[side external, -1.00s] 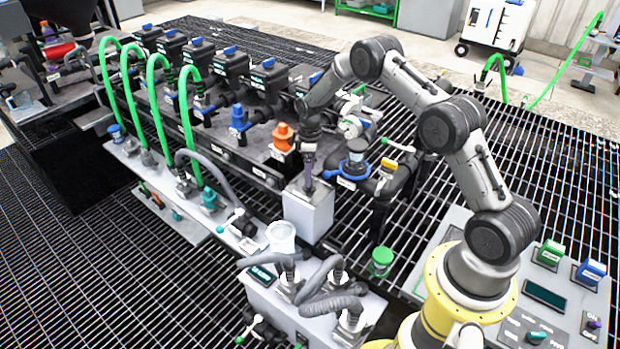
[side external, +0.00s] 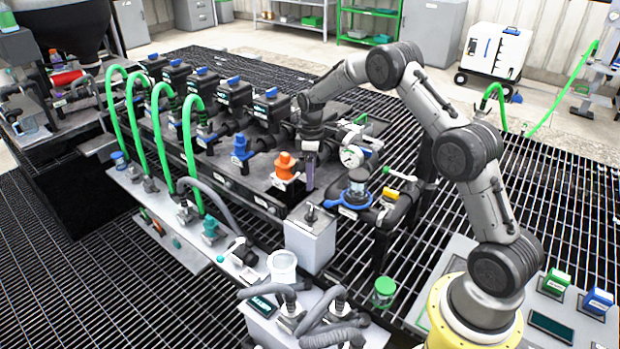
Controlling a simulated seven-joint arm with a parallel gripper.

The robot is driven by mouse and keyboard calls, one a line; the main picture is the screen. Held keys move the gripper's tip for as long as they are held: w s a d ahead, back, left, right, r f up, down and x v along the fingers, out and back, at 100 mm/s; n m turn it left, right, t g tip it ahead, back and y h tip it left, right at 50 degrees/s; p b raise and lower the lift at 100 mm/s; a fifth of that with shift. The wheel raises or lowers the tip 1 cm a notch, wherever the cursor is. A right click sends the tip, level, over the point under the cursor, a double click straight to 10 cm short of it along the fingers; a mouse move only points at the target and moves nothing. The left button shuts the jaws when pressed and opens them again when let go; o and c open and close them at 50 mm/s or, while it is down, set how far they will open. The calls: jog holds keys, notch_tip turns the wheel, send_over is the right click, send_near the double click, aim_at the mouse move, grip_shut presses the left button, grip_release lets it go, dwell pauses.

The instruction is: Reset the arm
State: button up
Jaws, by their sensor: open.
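My gripper (side external: 309,176) hangs pointing down at the middle of the side external view. It is just above and behind a white box (side external: 310,242) with a small dark fitting (side external: 311,214) on its top. The jaws look small and dark from here, and I see nothing held between them. An orange-capped valve (side external: 285,167) stands close to the left of my gripper. A round gauge (side external: 352,156) and a blue-ringed fitting (side external: 356,190) are close to its right.
A row of black valve units (side external: 235,98) stands behind to the left. Green hoses (side external: 158,130) arch at the left. A white container (side external: 283,266), grey hoses (side external: 320,310) and a green-lidded jar (side external: 384,290) are in front. Open space lies above the manifold.

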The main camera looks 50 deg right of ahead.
jog(key=a+r+n+t, duration=0.1)
jog(key=a+r+t, duration=0.3)
jog(key=r, duration=1.1)
jog(key=s+a+r, duration=0.7)
jog(key=s+r, duration=0.2)
jog(key=r, duration=0.3)
jog(key=s+a+r+m+t, duration=0.1)
jog(key=s+a+r, duration=0.1)
jog(key=s, duration=0.5)
jog(key=s+a+r+m+t, duration=0.1)
jog(key=s+a+r, duration=0.1)
jog(key=s, duration=0.5)
jog(key=s+a+f+m, duration=0.1)
jog(key=s+f+m, duration=0.4)
jog(key=s+f, duration=0.3)
jog(key=s, duration=0.3)
jog(key=shift+s+a+f, duration=0.15)
jog(key=shift+s+a, duration=0.1)
jog(key=shift+s, duration=0.1)
